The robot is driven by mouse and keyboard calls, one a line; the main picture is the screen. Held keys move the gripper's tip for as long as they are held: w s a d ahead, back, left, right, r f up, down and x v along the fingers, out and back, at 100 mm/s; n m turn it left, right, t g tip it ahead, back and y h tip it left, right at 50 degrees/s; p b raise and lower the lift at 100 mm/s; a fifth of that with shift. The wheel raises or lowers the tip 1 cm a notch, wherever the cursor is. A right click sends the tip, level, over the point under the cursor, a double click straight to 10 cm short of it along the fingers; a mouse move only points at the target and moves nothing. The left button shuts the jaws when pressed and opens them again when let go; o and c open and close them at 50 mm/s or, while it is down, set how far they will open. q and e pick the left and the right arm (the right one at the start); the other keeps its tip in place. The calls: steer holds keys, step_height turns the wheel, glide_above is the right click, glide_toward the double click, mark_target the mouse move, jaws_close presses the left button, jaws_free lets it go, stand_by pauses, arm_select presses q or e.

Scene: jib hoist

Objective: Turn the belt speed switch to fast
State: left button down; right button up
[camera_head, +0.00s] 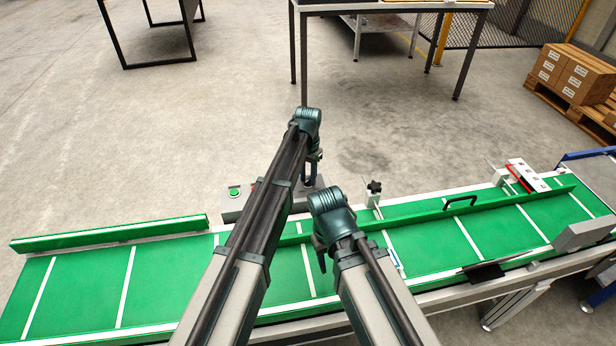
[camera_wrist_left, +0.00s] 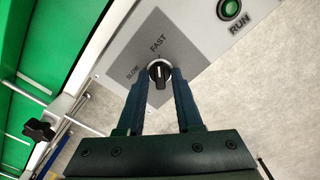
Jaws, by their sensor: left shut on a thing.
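The belt speed switch (camera_wrist_left: 159,71) is a round black knob on a grey plate, with SLOW printed to its left and FAST above it in the left wrist view. Its pale mark lies roughly along the line up to FAST. My left gripper (camera_wrist_left: 160,100) has one finger on each side of the knob and is shut on it. In the head view my left gripper (camera_head: 312,168) points down behind the belt, with the switch hidden by the arm. My right gripper (camera_head: 322,258) hangs over the green belt, mostly hidden by its own wrist.
A green RUN button (camera_wrist_left: 230,9) sits beside the switch plate on the control box (camera_head: 231,207). The green conveyor belt (camera_head: 85,290) crosses the front, with guide rails and a black handle (camera_head: 460,201). Tables and stacked cartons (camera_head: 573,75) stand farther back; floor between is clear.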

mark_target(308, 180)
arm_select(q)
steer(key=shift+m, duration=0.4)
steer(key=c, duration=0.6)
jaws_free()
steer(key=shift+o, duration=0.2)
steer(key=shift+r, duration=0.1)
step_height(308, 180, up, 14)
steer(key=p, duration=1.4)
arm_select(e)
step_height(308, 180, up, 14)
arm_select(q)
steer(key=shift+f, duration=0.2)
arm_select(e)
steer(key=shift+f, duration=0.15)
